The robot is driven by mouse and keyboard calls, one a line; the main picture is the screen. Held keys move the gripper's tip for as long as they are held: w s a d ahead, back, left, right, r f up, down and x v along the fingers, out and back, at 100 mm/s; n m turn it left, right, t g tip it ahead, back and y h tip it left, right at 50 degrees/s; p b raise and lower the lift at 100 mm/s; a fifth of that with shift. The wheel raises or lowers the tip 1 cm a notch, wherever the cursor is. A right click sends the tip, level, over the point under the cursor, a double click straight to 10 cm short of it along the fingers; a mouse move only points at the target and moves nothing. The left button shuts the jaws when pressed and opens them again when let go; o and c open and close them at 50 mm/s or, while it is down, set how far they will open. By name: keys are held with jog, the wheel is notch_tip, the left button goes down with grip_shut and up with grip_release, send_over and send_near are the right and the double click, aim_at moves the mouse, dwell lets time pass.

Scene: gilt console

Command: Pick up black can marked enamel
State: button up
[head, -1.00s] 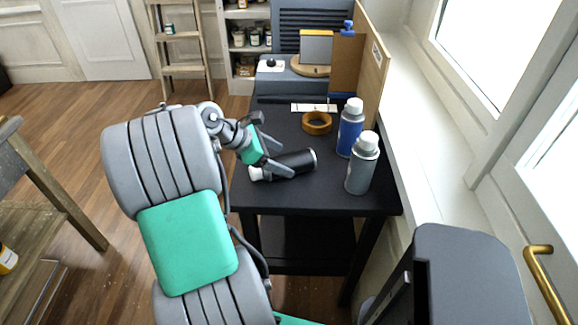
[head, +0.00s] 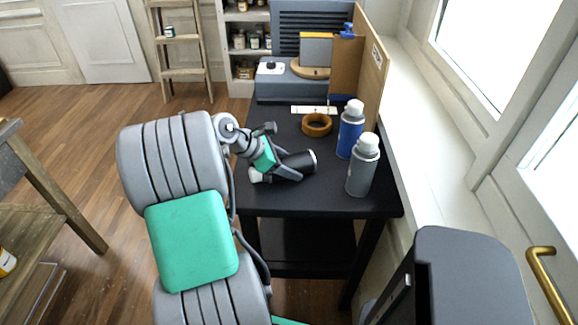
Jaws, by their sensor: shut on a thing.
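The black can (head: 303,160) lies on its side on the black table (head: 300,205), with its round end toward the right and its white end (head: 256,176) toward the left. My gripper (head: 290,172) is shut on the can around its middle. The gripper and its green part cover much of the can, and any marking on it cannot be read. I cannot tell whether the can touches the table top.
A grey spray can (head: 361,170) and a blue spray can (head: 350,132) stand upright to the right. A ring of brown tape (head: 317,124) lies behind. A wooden board (head: 372,80) and a grey machine (head: 290,84) stand at the back. The table's front is clear.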

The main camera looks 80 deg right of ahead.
grip_shut()
jog(key=shift+r, duration=0.1)
dwell(0.3)
